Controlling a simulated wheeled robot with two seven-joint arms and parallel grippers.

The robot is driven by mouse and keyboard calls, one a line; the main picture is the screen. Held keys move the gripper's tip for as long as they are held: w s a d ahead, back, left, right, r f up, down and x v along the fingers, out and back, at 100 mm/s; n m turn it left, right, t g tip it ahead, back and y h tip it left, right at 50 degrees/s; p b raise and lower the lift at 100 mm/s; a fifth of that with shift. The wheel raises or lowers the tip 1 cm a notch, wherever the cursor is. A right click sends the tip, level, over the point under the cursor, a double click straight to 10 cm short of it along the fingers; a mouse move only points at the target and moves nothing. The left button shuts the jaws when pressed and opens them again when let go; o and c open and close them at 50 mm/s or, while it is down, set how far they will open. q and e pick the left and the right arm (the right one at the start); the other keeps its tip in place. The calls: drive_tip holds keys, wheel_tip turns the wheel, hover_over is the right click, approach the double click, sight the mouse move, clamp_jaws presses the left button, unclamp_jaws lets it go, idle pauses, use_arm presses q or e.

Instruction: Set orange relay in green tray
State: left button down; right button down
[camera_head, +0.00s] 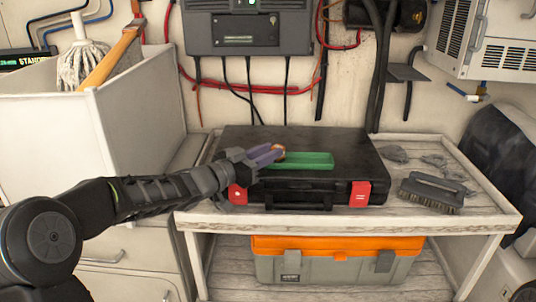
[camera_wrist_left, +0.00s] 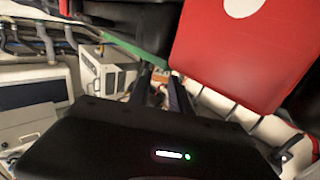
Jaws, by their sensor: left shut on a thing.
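The green tray (camera_head: 312,161) lies on top of a black case (camera_head: 345,145) on the bench, and its green edge shows in the left wrist view (camera_wrist_left: 135,46). My left gripper (camera_head: 272,154) reaches in from the left, at the left end of the tray. It is shut on the orange relay (camera_head: 279,151), of which only a small orange part shows at the fingertips. I cannot tell whether the relay touches the tray. In the left wrist view the fingers (camera_wrist_left: 161,86) mostly hide the relay. My right gripper is not in view.
The case has red latches (camera_head: 361,193) on its front, and one looms large in the left wrist view (camera_wrist_left: 232,45). A black brush (camera_head: 432,192) lies to the right on the bench. An orange-lidded toolbox (camera_head: 335,260) sits below. A white bin (camera_head: 95,125) stands left.

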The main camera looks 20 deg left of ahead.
use_arm(q)
drive_tip(key=shift+f, duration=0.15)
drive_tip(key=c, duration=1.2)
unclamp_jaws()
drive_tip(key=shift+s+a+r, duration=0.1)
drive_tip(key=shift+r, duration=0.15)
drive_tip(key=v, duration=1.1)
drive_tip(key=shift+s+a, duration=0.15)
drive_tip(key=shift+s, duration=0.2)
